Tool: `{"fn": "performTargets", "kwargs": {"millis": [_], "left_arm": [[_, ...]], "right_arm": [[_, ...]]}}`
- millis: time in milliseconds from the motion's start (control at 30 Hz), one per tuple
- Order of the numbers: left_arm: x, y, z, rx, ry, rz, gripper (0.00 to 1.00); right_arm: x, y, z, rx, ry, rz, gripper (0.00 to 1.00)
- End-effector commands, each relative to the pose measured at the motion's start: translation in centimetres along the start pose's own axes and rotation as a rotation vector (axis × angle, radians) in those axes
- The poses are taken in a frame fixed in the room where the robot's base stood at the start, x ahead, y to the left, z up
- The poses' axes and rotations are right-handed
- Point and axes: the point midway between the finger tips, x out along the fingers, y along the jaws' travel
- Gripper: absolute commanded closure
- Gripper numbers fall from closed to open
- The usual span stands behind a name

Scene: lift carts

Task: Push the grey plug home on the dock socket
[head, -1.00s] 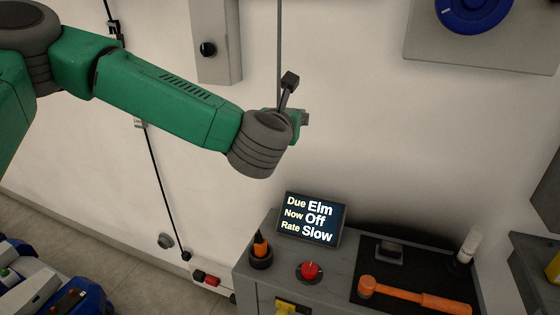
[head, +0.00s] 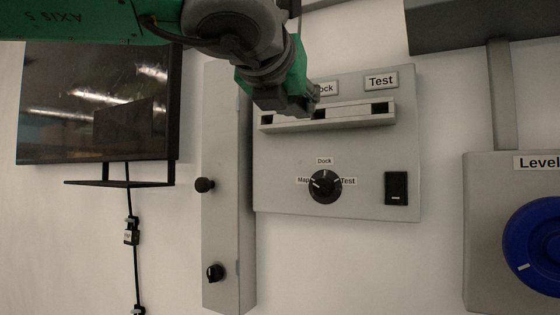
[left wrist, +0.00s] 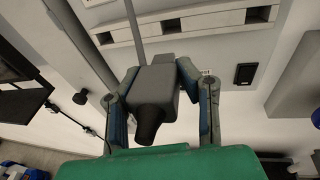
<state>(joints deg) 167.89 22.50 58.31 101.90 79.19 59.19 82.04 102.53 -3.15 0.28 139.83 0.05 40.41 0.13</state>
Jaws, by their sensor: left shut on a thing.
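The dock socket (head: 320,113) is the dark middle opening in a pale strip on a grey wall panel, under a partly covered "Dock" label (head: 328,88). It also shows in the left wrist view (left wrist: 172,26). My left gripper (head: 308,100) is in front of the strip beside this opening. In the left wrist view its two fingers are shut on the grey plug (left wrist: 160,82), a blocky body with a dark round back end towards the camera. The plug looks apart from the strip there, below the middle opening; the exact gap cannot be told. My right gripper is out of view.
The strip has openings at left (head: 267,119) and right (head: 380,108), the right one under a "Test" label (head: 381,81). Below are a selector knob (head: 325,186) and a black switch (head: 396,188). A screen (head: 95,100) hangs left; a blue dial (head: 545,245) is at right.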

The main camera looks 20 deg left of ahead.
Motion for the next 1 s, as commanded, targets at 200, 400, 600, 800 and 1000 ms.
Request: {"fn": "performTargets", "kwargs": {"millis": [200,400,600,800,1000], "left_arm": [[-1.7,-0.6,1.7,0.001,0.000,-0.023,1.00],[-1.6,-0.4,1.6,0.000,0.002,-0.023,1.00],[-1.6,-0.6,1.5,0.001,0.001,-0.026,1.00],[-0.1,-1.0,1.6,0.002,0.003,-0.027,1.00],[1.9,-1.3,1.7,0.002,0.003,-0.025,1.00]], "right_arm": [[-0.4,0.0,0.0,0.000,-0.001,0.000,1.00],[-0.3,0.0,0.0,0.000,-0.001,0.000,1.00],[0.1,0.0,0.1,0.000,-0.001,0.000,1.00],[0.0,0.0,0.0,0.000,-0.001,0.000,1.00],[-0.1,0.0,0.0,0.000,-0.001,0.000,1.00]]}}
